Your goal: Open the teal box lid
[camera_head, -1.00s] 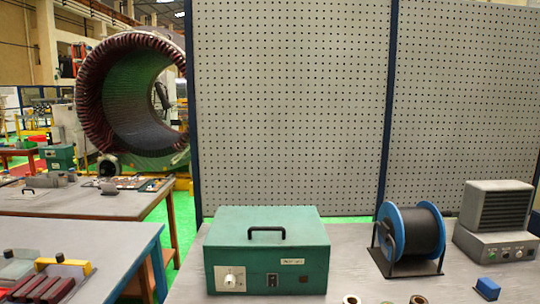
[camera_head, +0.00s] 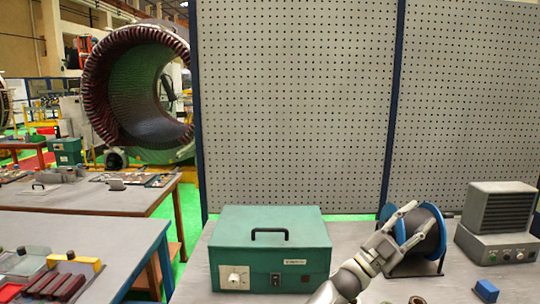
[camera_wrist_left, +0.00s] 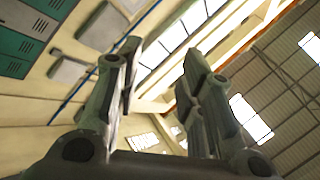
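The teal box (camera_head: 232,259) stands on the grey bench in the head view, left of my gripper. Its lid (camera_head: 300,222) lies flat and closed, with a black handle (camera_head: 269,232) on top. The front has a white dial plate, a dark switch and a small label. My left gripper (camera_head: 411,225) is raised to the right of the box, in front of the cable spool, apart from the lid. Its fingers are spread and empty; they also show in the left wrist view (camera_wrist_left: 160,62), against the ceiling. My right gripper is not in view.
A blue-flanged spool (camera_head: 432,228) of dark cable stands behind my left gripper. A grey vented unit (camera_head: 497,212) and a small blue block (camera_head: 487,290) are at the right. A pegboard (camera_head: 295,110) rises behind the bench. A second table (camera_head: 90,232) is at the left.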

